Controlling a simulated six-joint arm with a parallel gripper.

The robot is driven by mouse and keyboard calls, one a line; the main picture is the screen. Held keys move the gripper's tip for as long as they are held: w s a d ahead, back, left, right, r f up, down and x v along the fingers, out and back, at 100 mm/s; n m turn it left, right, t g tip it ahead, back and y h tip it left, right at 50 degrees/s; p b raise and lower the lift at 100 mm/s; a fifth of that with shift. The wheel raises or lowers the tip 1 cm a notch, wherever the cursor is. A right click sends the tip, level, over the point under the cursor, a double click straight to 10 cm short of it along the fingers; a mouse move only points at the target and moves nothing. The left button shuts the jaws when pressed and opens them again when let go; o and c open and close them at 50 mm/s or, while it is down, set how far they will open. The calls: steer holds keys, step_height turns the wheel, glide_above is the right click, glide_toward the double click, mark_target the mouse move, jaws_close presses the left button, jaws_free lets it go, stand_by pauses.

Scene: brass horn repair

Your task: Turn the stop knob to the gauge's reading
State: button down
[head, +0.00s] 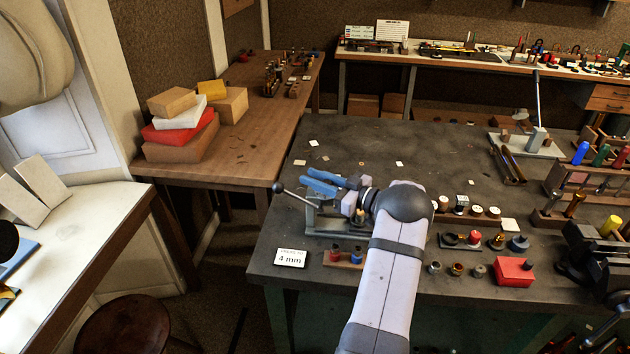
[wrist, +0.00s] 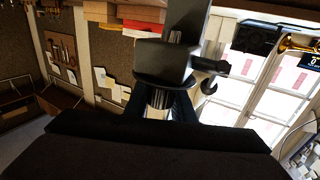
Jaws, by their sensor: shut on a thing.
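A small bench device with a grey metal base (head: 322,224) stands at the near left corner of the dark workbench. A lever with a dark ball end (head: 278,187) sticks out to its left. My gripper (head: 318,181), with blue fingers, reaches to the device's upper part. In the wrist view, its dark blue fingers lie on both sides of a ribbed metal knob (wrist: 158,99) below a dark round flange, and are shut on it. The knob's marks cannot be read, and the fingers hide it in the head view. A white card (head: 291,258) reads "4 mm".
Small jars, rings and a red box (head: 513,271) lie right of my arm. Tool racks crowd the far right. The bench behind the device is mostly clear.

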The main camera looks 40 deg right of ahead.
steer(key=shift+s+a+f+n+g+y+b, duration=0.15)
steer(key=shift+n+g+y+b, duration=0.2)
steer(key=shift+n+y+b, duration=0.25)
steer(key=shift+a+f+n+g+y+b, duration=0.1)
steer(key=shift+n+g+y+b, duration=0.3)
steer(key=shift+y+b, duration=0.4)
steer(key=shift+s+a+r+n+g+y+b, duration=0.1)
steer(key=shift+a+n+g+y+b, duration=0.15)
steer(key=shift+n+g+y+b, duration=0.55)
steer(key=shift+s+a+r+n+g+y+b, duration=0.15)
steer(key=shift+n+g+y+b, duration=0.3)
steer(key=shift+y+b, duration=0.3)
steer(key=shift+s+a+r+n+g+y+b, duration=0.1)
steer(key=shift+n+g+y+b, duration=0.4)
steer(key=shift+b, duration=0.3)
steer(key=c, duration=1.5)
jaws_free()
steer(key=shift+r+p, duration=1.8)
steer(key=shift+r, duration=3.15)
